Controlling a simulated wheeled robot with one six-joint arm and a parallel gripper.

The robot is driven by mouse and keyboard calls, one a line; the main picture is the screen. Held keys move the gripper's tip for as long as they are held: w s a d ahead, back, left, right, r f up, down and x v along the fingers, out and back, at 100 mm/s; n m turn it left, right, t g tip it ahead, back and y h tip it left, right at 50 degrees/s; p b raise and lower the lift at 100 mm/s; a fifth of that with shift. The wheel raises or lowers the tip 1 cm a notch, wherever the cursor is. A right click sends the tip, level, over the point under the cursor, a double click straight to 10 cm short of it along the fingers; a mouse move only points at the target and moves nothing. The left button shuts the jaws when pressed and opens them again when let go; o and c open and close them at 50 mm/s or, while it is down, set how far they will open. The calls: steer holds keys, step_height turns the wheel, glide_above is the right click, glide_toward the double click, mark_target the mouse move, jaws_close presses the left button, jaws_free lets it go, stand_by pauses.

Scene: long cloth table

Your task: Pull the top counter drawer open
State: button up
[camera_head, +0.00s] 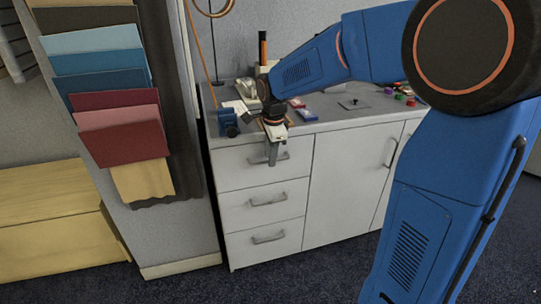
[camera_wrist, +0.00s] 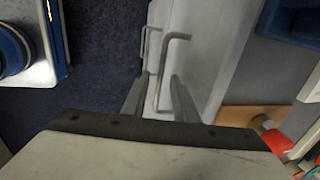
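The top drawer (camera_head: 235,172) is the uppermost of three light grey drawers at the left of the counter; its front looks flush with the others. Its grey bar handle (camera_head: 284,156) is partly covered by my gripper (camera_head: 273,156), which points down in front of it. In the wrist view, the handle (camera_wrist: 170,70) runs between the two fingers of my gripper (camera_wrist: 158,100). The fingers are apart, with gaps showing beside the bar, so the gripper is open around the handle. Whether either finger touches it is unclear.
Below are the middle drawer handle (camera_head: 268,199) and bottom drawer handle (camera_head: 268,237). A cupboard door (camera_head: 345,180) is to the right. Small items crowd the counter top (camera_head: 345,115). A partition with hanging cloths (camera_head: 120,125) stands left. The carpet (camera_head: 300,275) in front is clear.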

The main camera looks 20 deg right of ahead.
jaws_close()
stand_by(1.4)
